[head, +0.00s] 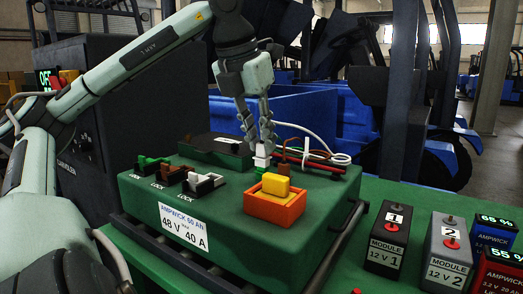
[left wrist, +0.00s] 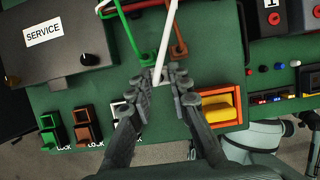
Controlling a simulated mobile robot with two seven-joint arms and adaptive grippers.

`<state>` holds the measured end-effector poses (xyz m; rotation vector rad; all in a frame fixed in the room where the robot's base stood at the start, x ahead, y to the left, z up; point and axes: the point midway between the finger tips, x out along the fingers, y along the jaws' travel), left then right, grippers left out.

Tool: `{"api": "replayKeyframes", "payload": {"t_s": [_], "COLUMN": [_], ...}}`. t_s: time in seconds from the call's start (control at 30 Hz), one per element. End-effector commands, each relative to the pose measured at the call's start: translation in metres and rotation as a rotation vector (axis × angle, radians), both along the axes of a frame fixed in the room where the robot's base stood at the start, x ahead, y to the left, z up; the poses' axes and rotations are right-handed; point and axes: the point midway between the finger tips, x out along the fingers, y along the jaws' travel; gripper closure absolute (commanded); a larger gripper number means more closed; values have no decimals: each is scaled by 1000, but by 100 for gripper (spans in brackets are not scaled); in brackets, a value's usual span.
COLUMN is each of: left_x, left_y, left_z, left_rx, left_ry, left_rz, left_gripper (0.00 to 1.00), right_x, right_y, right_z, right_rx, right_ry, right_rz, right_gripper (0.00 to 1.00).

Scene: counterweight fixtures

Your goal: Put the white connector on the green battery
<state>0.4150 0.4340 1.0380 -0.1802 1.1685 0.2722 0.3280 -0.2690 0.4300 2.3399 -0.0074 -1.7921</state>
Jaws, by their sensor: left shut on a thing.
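The green battery (head: 180,230) is a large box with a label reading 48 V 40 A. On its top stand a green lock socket (head: 150,163), a brown one (head: 172,174) and a white one (head: 204,184). My left gripper (head: 260,140) is above the battery's back part, shut on the white connector (head: 262,157), which hangs below the fingertips with a white cable (head: 310,133) trailing right. In the left wrist view the connector (left wrist: 160,76) sits between the fingertips, to the right of the white socket (left wrist: 122,110), which a finger partly covers. My right gripper is not in view.
An orange box with a yellow button (head: 275,185) stands on the battery, close in front of the gripper. Green (left wrist: 130,35) and brown cables (left wrist: 178,45) lie near the connector. A SERVICE cover (left wrist: 45,35) is at the back. Module 1 (head: 390,235) and module 2 (head: 447,250) stand right.

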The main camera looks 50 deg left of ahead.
Motion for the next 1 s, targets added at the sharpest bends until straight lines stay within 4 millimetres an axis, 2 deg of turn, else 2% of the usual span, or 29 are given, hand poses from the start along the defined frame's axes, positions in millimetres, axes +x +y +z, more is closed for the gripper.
{"api": "replayKeyframes", "payload": {"t_s": [0.3,0.7,0.87,0.9,1.0], "left_x": [1,1,1,1,1], "left_y": [-1,-1,-1,-1,-1], "left_z": [-40,-43,-45,-44,-44], "left_rx": [-2,0,0,0,0], "left_ry": [0,-1,0,0,0], "left_rz": [-3,0,0,-1,0], "left_gripper": [92,92,92,78,66], "right_x": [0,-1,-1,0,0], "right_y": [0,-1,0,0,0], "right_z": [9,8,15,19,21], "right_rx": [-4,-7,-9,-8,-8], "right_ry": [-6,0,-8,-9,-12], "right_rz": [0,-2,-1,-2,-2], "right_gripper": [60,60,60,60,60]}}
